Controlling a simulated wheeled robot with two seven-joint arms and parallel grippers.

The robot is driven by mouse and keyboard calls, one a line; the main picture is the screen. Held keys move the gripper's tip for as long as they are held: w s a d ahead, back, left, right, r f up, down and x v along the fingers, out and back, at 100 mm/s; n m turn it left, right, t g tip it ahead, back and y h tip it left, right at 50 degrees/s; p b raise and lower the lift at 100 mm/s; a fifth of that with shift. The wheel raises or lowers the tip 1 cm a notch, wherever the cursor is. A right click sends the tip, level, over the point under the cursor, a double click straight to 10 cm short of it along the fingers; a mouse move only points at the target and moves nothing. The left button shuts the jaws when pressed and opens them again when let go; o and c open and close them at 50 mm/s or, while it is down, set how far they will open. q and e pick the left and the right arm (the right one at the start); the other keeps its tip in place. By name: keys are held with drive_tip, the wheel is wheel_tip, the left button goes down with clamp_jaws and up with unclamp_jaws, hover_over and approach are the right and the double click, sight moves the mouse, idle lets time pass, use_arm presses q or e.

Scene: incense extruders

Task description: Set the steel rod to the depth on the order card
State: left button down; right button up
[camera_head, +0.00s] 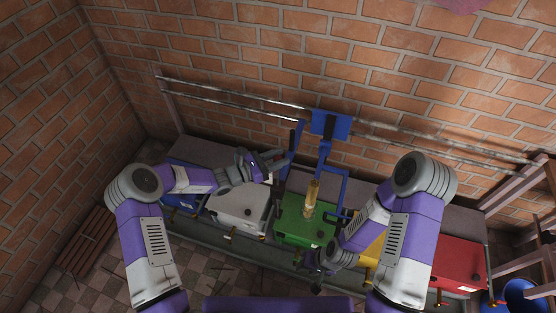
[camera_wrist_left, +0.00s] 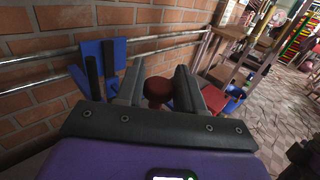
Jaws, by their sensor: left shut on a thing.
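My left gripper (camera_head: 284,160) is beside the blue frame (camera_head: 325,150) behind the green box (camera_head: 303,222). In the left wrist view its two dark fingers (camera_wrist_left: 157,85) are on either side of a dark red round knob (camera_wrist_left: 157,91), and it is shut on it. I cannot tell whether the knob belongs to the steel rod. A brass cylinder (camera_head: 312,194) stands upright on the green box. My right gripper (camera_head: 320,272) is low at the front of the green box; its jaws are too small and dark to read. I see no readable order card.
A white box (camera_head: 240,208) and a blue box (camera_head: 180,198) stand to the left, a yellow box (camera_head: 372,257) and a red box (camera_head: 460,263) to the right. Long metal rails (camera_head: 235,98) run along the brick wall. Blue buckets (camera_head: 520,294) stand at far right.

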use_arm(q)
drive_tip(key=shift+r, duration=0.95)
drive_tip(key=shift+f, duration=0.1)
drive_tip(key=c, duration=0.8)
unclamp_jaws()
drive_tip(key=p+v, duration=0.1)
drive_tip(key=v, duration=0.6)
drive_tip(key=shift+a, duration=0.3)
drive_tip(key=shift+s, duration=0.1)
